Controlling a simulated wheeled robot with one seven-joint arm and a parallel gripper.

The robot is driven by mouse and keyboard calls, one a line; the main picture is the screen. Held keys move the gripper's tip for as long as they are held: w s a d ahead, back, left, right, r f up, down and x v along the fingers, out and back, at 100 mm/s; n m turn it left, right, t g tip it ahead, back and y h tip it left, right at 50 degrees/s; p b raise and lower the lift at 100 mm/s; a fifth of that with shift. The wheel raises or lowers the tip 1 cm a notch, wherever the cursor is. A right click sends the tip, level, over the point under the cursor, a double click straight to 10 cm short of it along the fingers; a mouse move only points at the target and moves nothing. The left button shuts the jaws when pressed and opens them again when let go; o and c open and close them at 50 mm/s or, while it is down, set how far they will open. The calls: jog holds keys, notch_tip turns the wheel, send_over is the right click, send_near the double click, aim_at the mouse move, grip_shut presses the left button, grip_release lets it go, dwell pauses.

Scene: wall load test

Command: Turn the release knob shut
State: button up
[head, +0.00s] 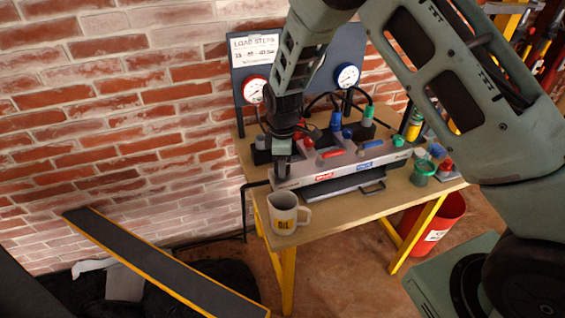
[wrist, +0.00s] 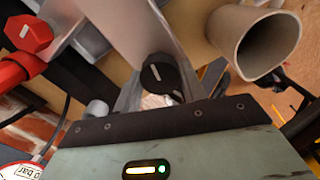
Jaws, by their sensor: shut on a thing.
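The release knob (wrist: 163,76) is round and black with a short white mark on its face. In the wrist view it lies between the fingers of my gripper (wrist: 157,92), which is shut on it. The white mark runs nearly upright in that view. In the head view my gripper (head: 282,172) points down at the left end of the long grey pump unit (head: 327,177) on the table, and the knob is hidden there.
A beige mug (head: 284,213) stands at the table's front left corner, close to my gripper; it also shows in the wrist view (wrist: 228,28). Behind are a board with two gauges (head: 347,76) and hoses. Coloured containers (head: 422,172) stand at the right. A red bin (head: 440,220) is on the floor.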

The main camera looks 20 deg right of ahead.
jog(key=m, duration=0.4)
jog(key=shift+m, duration=0.3)
jog(key=m, duration=0.3)
jog(key=shift+m, duration=0.3)
jog(key=m, duration=0.4)
jog(key=shift+r, duration=0.1)
jog(key=shift+m, duration=1.6)
jog(key=shift+w, duration=0.1)
jog(key=o, duration=1)
notch_tip(320, 180, up, 17)
jog(key=shift+a+r+b, duration=0.15)
jog(key=shift+b, duration=0.7)
